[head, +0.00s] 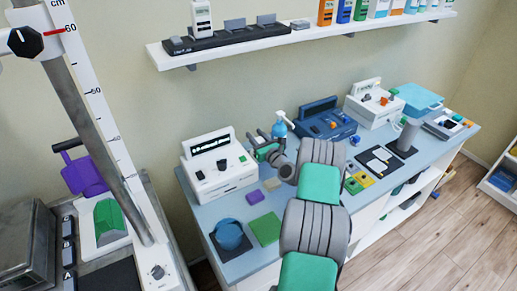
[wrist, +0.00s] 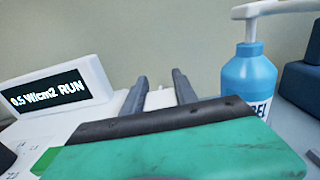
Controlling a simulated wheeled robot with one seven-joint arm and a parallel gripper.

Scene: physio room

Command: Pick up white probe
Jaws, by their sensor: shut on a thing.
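My gripper (head: 256,138) is over the back of the blue bench, between a white machine with a dark display and a blue pump bottle. In the wrist view its two dark fingers (wrist: 161,90) point away from me. A small white piece, the white probe (wrist: 159,99), shows between the fingers, and they are shut on it. Most of the probe is hidden behind my own green and black wrist part. I cannot make out the probe in the head view. Whether it touches the machine or bench cannot be seen.
The white machine (head: 218,165) stands close left of my gripper; its display (wrist: 46,93) reads "0.5 W/cm2 RUN". The blue pump bottle (head: 281,127) is close right. A wall shelf (head: 290,36) hangs above.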

